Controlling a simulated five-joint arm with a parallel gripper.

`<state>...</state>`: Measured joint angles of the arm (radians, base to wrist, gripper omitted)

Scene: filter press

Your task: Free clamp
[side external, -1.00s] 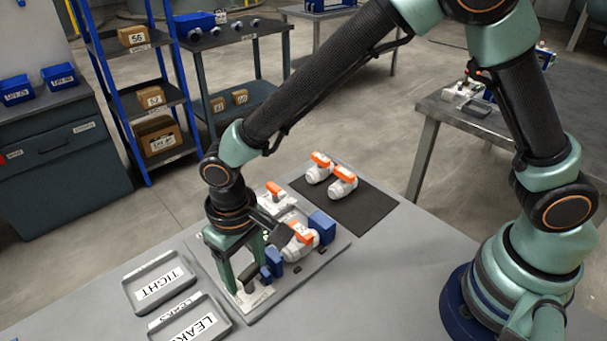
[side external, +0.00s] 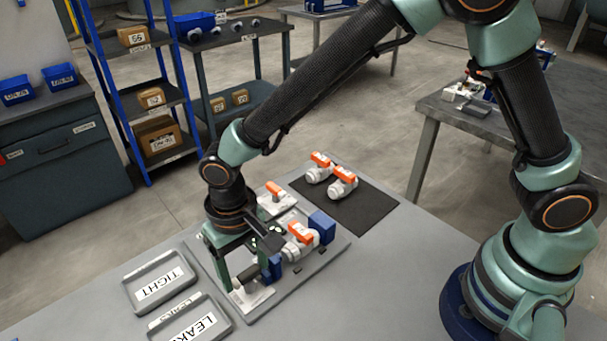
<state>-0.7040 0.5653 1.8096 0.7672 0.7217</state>
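The clamp (side external: 254,299) has a white base at the near left of the grey fixture plate, with a dark lever and a blue pad (side external: 275,267). A white valve with an orange handle (side external: 299,243) lies in the fixture between this pad and a blue block (side external: 323,226). My gripper (side external: 246,268) points down over the clamp, its green fingers apart with the dark lever between them. I see no clear contact with the lever. The gripper and its dark side box hide part of the clamp and valve, so I cannot tell whether the pad touches the valve.
A white part with an orange handle (side external: 275,200) stands at the plate's far side. Two more valves (side external: 343,182) rest on a black mat (side external: 362,207). Trays marked TIGHT (side external: 181,255) and LEAKS (side external: 220,311) lie at the left. The table's near right is clear.

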